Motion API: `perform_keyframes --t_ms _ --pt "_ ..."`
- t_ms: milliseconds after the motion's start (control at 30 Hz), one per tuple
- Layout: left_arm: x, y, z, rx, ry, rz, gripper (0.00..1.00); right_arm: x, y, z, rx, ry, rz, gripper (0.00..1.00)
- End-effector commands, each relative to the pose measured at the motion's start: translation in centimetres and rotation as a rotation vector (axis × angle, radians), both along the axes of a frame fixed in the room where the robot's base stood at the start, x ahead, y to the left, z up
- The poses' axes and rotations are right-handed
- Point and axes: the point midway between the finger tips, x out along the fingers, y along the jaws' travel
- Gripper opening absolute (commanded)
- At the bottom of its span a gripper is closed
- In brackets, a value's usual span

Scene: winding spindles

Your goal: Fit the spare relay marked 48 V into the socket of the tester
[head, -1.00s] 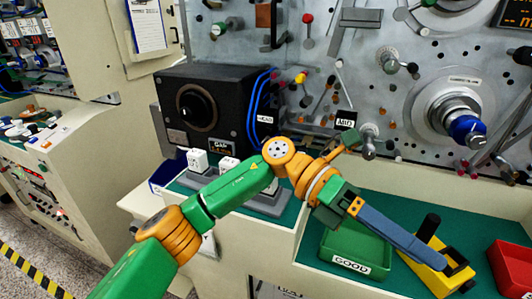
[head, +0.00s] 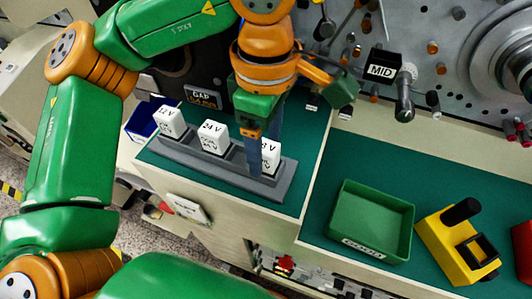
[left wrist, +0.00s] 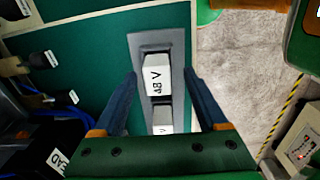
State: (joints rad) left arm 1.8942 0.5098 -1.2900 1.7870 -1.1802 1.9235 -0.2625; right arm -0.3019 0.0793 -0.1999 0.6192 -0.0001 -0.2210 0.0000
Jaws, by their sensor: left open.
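Three white relays stand in a grey rack (head: 222,177) on the green mat. The relay at the rack's right end (head: 270,155) is partly hidden by my left gripper (head: 254,165), which points down at it. In the left wrist view this relay (left wrist: 156,80) is marked 48 V. My left gripper is open, one blue finger on each side of it with gaps showing. The middle relay (head: 212,138) and left relay (head: 171,122) stand clear. A yellow block (head: 455,245) with a black lever and a dark square opening, possibly the tester, is at right. My right gripper is not in view.
A green tray marked GOOD (head: 370,222) lies between the rack and the yellow block. A blue bin (head: 141,122) is left of the rack, and a red box (head: 523,248) is at the right edge. A panel with knobs and pegs stands behind.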

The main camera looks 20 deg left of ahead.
Motion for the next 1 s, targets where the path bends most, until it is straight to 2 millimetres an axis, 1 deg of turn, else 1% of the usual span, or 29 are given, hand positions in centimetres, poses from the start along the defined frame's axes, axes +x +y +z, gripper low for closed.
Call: perform_keyframes --t_ms 100,267,300,367,400,467,500,567,600,867,933,1000 --pt "0.0 0.0 -1.1 -0.001 0.001 -0.001 0.75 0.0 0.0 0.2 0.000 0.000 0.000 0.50" --pt "0.0 -0.1 -1.2 -0.003 0.000 0.000 0.75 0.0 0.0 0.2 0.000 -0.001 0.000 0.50" --pt "0.0 -0.1 -1.2 -0.003 0.000 0.000 0.72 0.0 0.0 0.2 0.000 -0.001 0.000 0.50" --pt "0.0 -0.1 -1.2 -0.003 0.001 0.000 0.56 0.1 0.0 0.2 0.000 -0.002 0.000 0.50" --pt "0.0 -0.1 -1.2 -0.003 0.001 0.000 0.45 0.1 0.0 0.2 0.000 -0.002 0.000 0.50" --pt "0.0 -0.1 -1.2 -0.003 0.001 0.000 0.29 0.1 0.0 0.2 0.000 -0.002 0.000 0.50" --pt "0.0 -0.1 -1.2 -0.003 0.001 0.000 0.18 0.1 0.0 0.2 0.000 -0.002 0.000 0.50" --pt "0.0 -0.1 -1.2 -0.003 0.001 0.000 0.02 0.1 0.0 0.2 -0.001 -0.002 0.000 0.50" --pt "0.0 -0.1 -1.2 -0.003 0.001 0.000 0.00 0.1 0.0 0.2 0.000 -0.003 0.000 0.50" --pt "0.0 -0.1 -1.1 -0.003 0.000 0.000 0.00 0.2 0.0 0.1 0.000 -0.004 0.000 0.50" --pt "0.0 -0.1 -0.7 -0.003 -0.001 0.000 0.00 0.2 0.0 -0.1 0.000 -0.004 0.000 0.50" --pt "0.0 -0.1 0.1 -0.004 -0.002 0.000 0.00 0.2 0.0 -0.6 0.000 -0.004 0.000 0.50"
